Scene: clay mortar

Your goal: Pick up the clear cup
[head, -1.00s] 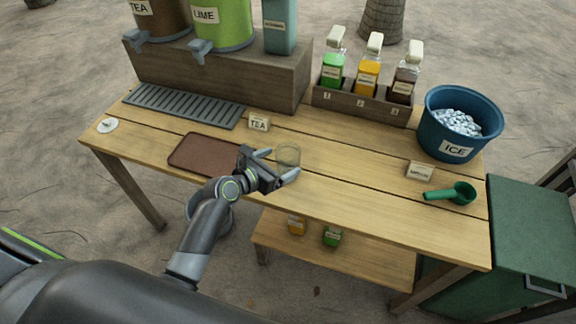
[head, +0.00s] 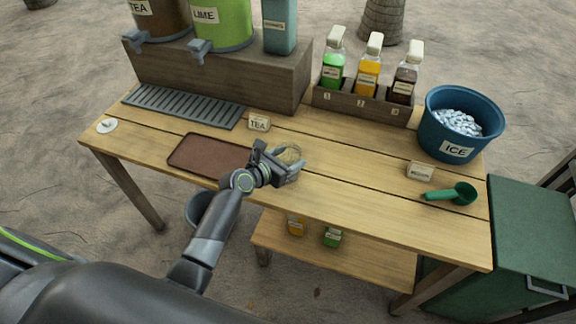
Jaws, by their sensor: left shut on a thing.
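The clear cup (head: 290,153) stands on the wooden table (head: 350,185), to the right of the brown tray. My left gripper (head: 284,164) is at the cup, with its fingers shut around it. The fingers and palm hide the cup's near side and lower part, so I cannot tell whether its base touches the table. My right gripper is not in view.
The brown tray (head: 208,154) lies left of the gripper, and the tea sign (head: 259,122) stands behind. A bottle rack (head: 362,106), blue ice bucket (head: 462,125) and green scoop (head: 452,194) are farther right.

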